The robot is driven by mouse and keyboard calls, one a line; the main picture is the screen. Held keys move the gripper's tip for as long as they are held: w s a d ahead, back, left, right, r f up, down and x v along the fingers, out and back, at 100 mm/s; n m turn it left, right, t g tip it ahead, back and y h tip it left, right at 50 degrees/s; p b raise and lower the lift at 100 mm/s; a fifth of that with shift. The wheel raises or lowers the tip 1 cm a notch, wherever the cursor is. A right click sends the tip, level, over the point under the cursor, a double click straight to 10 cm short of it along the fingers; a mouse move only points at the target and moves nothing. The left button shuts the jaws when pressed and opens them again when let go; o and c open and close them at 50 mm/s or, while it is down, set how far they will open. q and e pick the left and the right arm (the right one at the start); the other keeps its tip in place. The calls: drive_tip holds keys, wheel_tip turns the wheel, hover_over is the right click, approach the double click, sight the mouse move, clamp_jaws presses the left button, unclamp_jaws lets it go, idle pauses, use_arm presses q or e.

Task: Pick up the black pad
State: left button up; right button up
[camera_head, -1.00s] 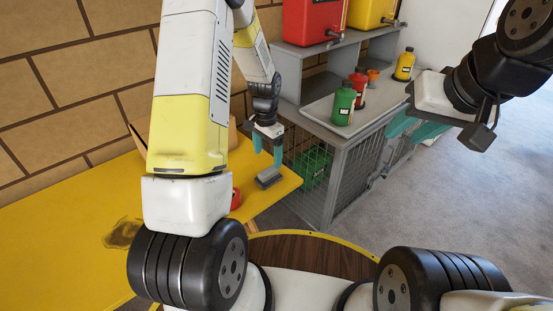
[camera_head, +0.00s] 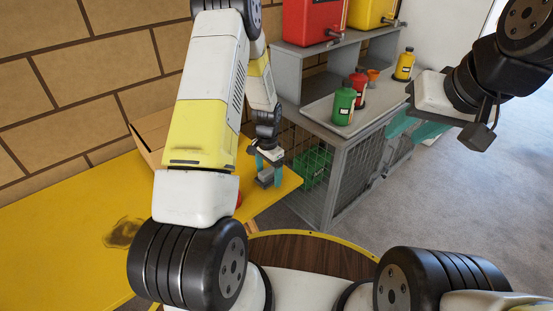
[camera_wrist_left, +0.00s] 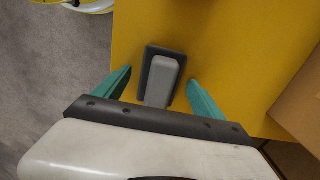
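The black pad (camera_wrist_left: 153,56) with a grey block-shaped handle (camera_wrist_left: 161,80) on top lies on the yellow table (camera_wrist_left: 230,50) in the left wrist view. It also shows in the head view (camera_head: 265,183) near the table's right end. My left gripper (camera_wrist_left: 160,88) is open above it, with one teal finger on each side of the pad and visible gaps between. In the head view my left gripper (camera_head: 268,172) points down at the pad. My right gripper (camera_head: 418,128) is at the upper right, empty over the floor; its finger gap is unclear.
A red object (camera_head: 238,199) is mostly hidden behind my left arm. A cardboard box (camera_head: 150,135) stands at the table's back. A grey wire-cage bench (camera_head: 335,180) to the right holds green (camera_head: 343,106), red (camera_head: 358,88) and yellow (camera_head: 404,65) bottles.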

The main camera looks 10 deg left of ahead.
sight(268, 171)
use_arm(q)
drive_tip(key=c, duration=1.4)
drive_tip(key=shift+r, duration=0.9)
drive_tip(key=shift+s+r, duration=0.15)
drive_tip(key=shift+r, duration=0.35)
drive_tip(key=shift+s+r, duration=0.15)
drive_tip(key=shift+r, duration=0.35)
drive_tip(key=s, duration=0.5)
drive_tip(key=s+r, duration=0.1)
drive_tip(key=s, duration=0.9)
drive_tip(key=shift+s+r, duration=0.15)
drive_tip(key=shift+s, duration=0.1)
